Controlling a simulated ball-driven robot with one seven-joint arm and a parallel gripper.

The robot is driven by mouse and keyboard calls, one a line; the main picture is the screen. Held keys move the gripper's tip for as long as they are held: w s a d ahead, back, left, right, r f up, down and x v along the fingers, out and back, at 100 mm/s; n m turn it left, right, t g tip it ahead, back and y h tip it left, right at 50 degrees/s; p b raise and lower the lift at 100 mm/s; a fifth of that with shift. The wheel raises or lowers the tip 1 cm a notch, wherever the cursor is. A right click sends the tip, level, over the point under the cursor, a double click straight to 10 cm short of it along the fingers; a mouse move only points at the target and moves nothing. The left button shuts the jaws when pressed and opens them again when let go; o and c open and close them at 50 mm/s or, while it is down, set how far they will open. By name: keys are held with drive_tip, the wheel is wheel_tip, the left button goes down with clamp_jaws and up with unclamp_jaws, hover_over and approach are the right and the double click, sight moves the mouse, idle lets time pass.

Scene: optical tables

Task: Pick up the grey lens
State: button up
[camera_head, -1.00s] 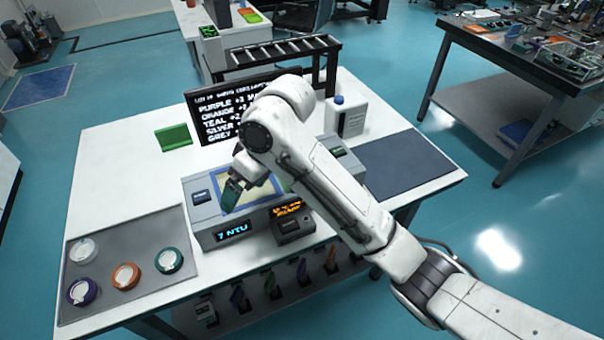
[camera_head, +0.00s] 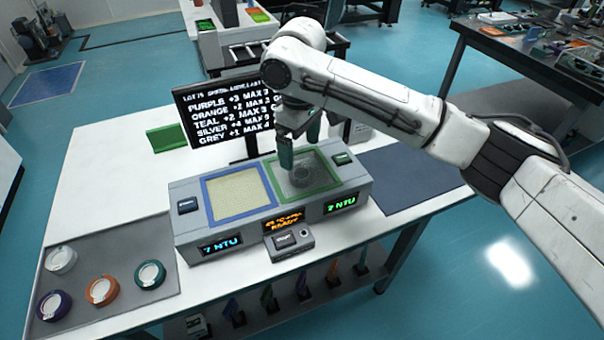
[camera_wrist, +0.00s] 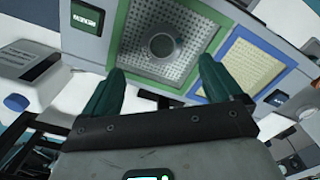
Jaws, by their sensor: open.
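The grey lens (camera_head: 302,176) is a small dark grey disc on the perforated plate inside the green frame (camera_head: 333,186) of the instrument. In the wrist view the lens (camera_wrist: 162,45) shows as a grey round piece on the perforated plate, ahead of and between the finger tips. My gripper (camera_head: 300,145) is above the green-framed plate with its teal fingers apart and nothing between them. In the wrist view, my gripper (camera_wrist: 162,68) is open, with the lens beyond the tips. The exact height of the tips over the lens is hard to tell.
The blue-framed plate (camera_head: 237,192) is empty. A grey tray (camera_head: 120,255) at left holds purple, orange, teal and pale round pieces. The monitor (camera_head: 228,115) stands behind the instrument. A dark mat (camera_head: 400,178) lies clear at right.

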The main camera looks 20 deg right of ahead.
sight(300, 172)
drive_tip(key=shift+s+a+f+p, duration=0.1)
drive_tip(key=shift+f+p, duration=0.1)
drive_tip(key=shift+f, duration=1.5)
drive_tip(key=shift+s+f+p, duration=0.1)
drive_tip(key=shift+f+p, duration=0.1)
drive_tip(key=shift+f, duration=1.45)
drive_tip(key=shift+c, duration=0.2)
drive_tip(key=c, duration=1.2)
drive_tip(key=shift+r, duration=0.15)
